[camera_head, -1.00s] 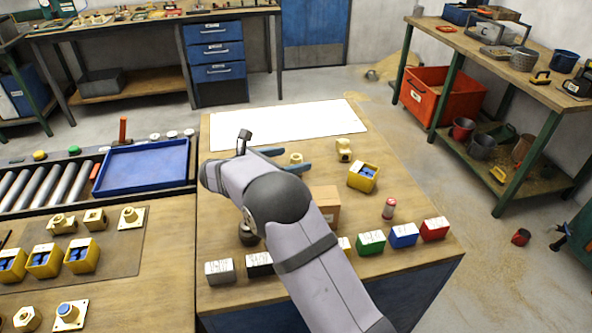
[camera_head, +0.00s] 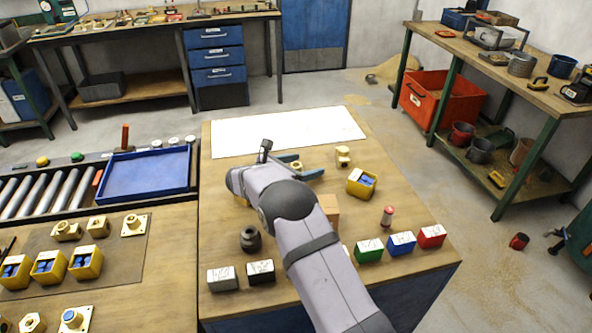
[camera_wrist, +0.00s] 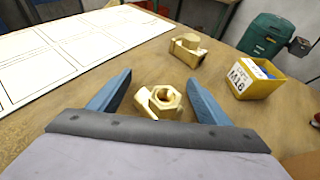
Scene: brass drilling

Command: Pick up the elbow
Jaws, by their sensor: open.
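A brass fitting with a hexagonal opening facing up and a stub at its side (camera_wrist: 160,100) stands on the wooden bench; it also shows in the head view (camera_head: 296,166). It looks like an elbow, though its full shape is partly hidden. My gripper (camera_wrist: 158,82) is open, with one blue finger on each side of this fitting and visible gaps between. In the head view my gripper (camera_head: 307,165) is low over the bench. A second brass fitting (camera_wrist: 187,48) lies farther out, beyond the fingertips, and also shows in the head view (camera_head: 343,156).
A yellow bin labelled M16 (camera_wrist: 255,82) stands right of the fingers. A white marked sheet (camera_head: 290,128) covers the bench's back. A red-topped cylinder (camera_head: 387,216), coloured blocks (camera_head: 401,244) and a dark round weight (camera_head: 251,240) stand nearer. A blue tray (camera_head: 147,172) is at left.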

